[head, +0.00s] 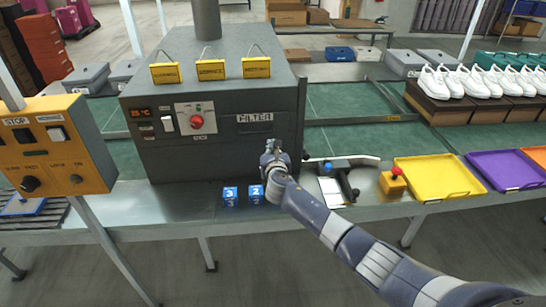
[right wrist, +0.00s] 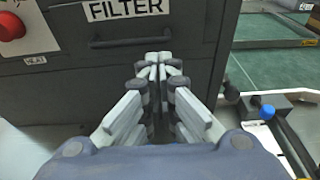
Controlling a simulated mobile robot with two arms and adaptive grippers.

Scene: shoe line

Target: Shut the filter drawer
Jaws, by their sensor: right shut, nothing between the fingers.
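The filter drawer (head: 254,128) is in the lower right front of the dark grey machine (head: 160,150), under a white FILTER label. Its front looks about level with the machine's face, but I cannot tell whether a small gap is left. My right gripper (head: 271,150) is shut and empty, in front of the machine just below the drawer. Its closed fingertips (right wrist: 158,62) point at the machine front; I cannot tell whether they touch. My left gripper is not in view.
Two blue numbered cubes (head: 230,196) stand on the metal ledge by my right gripper. A lever device with a blue knob (head: 328,167) is right of it. An orange control box (head: 50,145) stands left; yellow tray (head: 438,177) and red button (head: 396,172) lie right.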

